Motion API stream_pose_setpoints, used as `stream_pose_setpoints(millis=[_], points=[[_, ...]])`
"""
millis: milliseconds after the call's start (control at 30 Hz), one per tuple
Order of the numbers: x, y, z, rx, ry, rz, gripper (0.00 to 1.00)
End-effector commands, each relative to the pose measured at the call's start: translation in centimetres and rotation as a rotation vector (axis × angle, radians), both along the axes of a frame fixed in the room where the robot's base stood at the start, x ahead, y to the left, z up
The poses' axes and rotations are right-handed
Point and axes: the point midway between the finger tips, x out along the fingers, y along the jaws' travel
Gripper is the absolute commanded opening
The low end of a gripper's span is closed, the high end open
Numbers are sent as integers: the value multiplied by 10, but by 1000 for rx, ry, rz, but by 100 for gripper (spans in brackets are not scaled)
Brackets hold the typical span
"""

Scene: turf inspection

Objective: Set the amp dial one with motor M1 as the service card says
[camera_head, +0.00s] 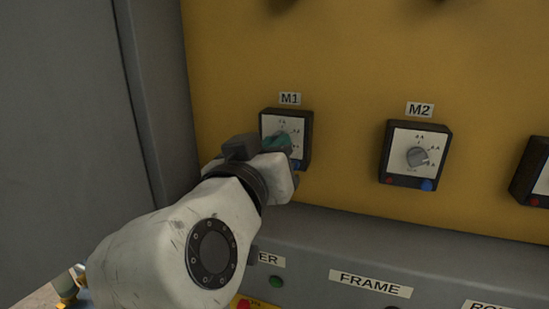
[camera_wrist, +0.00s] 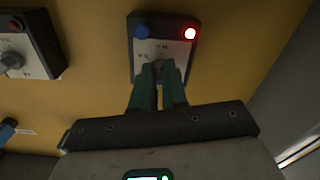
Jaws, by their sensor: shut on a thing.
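The M1 dial unit (camera_head: 304,118) is a dark box with a white scale face on the yellow panel, under an M1 label (camera_head: 290,99). My gripper (camera_head: 284,142) is at its face, shut on the M1 dial knob. In the wrist view the green fingers of my gripper (camera_wrist: 158,72) close at the middle of the M1 unit (camera_wrist: 140,60), which appears upside down. The fingers hide the knob and its pointer. A red lamp (camera_wrist: 190,33) glows on the unit, beside a blue button (camera_wrist: 142,32). The service card is not in view.
The M2 dial unit (camera_head: 390,150) stands to the right, with a grey knob (camera_head: 417,156). A third unit (camera_head: 532,172) is cut off at the right edge. A grey wall (camera_head: 160,90) is close on the left.

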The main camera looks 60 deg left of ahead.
Motion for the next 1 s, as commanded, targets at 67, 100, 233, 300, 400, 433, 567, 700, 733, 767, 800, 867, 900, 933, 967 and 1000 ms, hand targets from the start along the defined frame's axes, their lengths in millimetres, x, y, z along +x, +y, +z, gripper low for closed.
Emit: stream_pose_setpoints(millis=[67,100,233,300,400,433,567,700,733,767,800,867,900,933,967,1000], points=[[0,1,-6,36,40,-1,0],[0,1,-6,56,58,-1,0],[0,1,-5,113,105,-1,0],[-1,1,-5,136,125,-1,0],[-1,1,-5,162,147,-1,0],[-1,1,-5,168,152,-1,0],[-1,1,-5,186,169,-1,0],[-1,1,-5,193,176,-2,0],[-1,1,-5,194,176,-2,0],[-1,1,-5,194,176,-2,0],[-1,1,-5,194,176,-2,0],[0,1,-5,194,176,-2,0],[0,1,-5,194,176,-2,0],[0,1,-5,194,176,-2,0],[0,1,-5,194,176,-2,0],[0,1,-5,193,176,-2,0]])
